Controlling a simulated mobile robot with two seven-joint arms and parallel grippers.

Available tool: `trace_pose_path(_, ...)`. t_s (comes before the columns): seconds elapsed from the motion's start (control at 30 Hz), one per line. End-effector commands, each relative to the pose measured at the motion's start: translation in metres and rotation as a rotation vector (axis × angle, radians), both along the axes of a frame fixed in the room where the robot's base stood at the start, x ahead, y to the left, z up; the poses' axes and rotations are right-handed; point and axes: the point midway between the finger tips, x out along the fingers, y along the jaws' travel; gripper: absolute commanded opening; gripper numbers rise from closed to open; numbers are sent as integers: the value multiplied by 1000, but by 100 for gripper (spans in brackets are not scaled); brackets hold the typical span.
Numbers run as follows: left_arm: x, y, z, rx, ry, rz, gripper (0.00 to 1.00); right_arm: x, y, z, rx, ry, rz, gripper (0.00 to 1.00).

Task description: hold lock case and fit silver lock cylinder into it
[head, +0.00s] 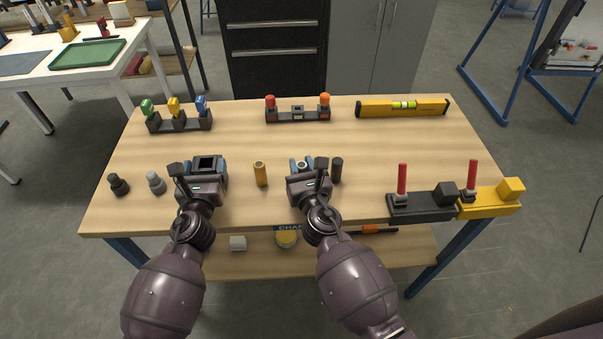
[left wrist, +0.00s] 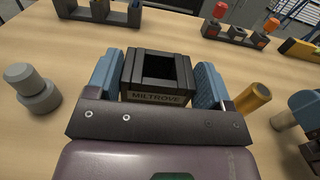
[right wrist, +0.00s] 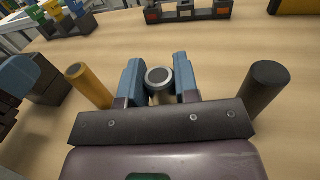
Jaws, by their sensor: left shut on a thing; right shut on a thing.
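The lock case (head: 206,161) is a dark block with a square opening in its top and a MILTROVE label; the left wrist view shows it upright (left wrist: 157,97). My left gripper (head: 204,172) is shut on it, one blue finger pad on each side. The silver lock cylinder (right wrist: 159,78), with a dark round top face, stands upright between the blue pads of my right gripper (right wrist: 159,85), which is shut on it. The cylinder (head: 302,164) is apart from the case, to its right in the head view. Its lower part is hidden by the gripper.
A brass cylinder (head: 260,174) stands between the grippers, and a black one (head: 337,170) right of my right gripper. Grey (head: 156,182) and black (head: 118,184) knobbed pieces stand at left. Racks (head: 180,125) and a spirit level (head: 402,106) lie behind; clamps (head: 420,206) sit front right.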

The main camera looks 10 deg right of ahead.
Motion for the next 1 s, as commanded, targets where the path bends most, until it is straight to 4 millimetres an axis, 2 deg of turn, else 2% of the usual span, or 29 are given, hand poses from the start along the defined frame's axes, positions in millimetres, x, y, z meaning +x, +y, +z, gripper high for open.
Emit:
trace_pose_path(0.33, 0, 0, 0, 0, 0, -1, 37, 0, 0, 2, 1, -1, 0, 0)
trace_pose_path(0.57, 0, 0, 0, 0, 0, -1, 37, 0, 0, 14, 2, -4, -2, 0)
trace_pose_path(0.77, 0, 0, 0, 0, 0, -1, 37, 0, 0, 28, 0, -2, 1, 0)
trace_pose_path(1.0, 0, 0, 0, -1, 0, 0, 37, 1, 0, 66, -3, -9, 3, 0)
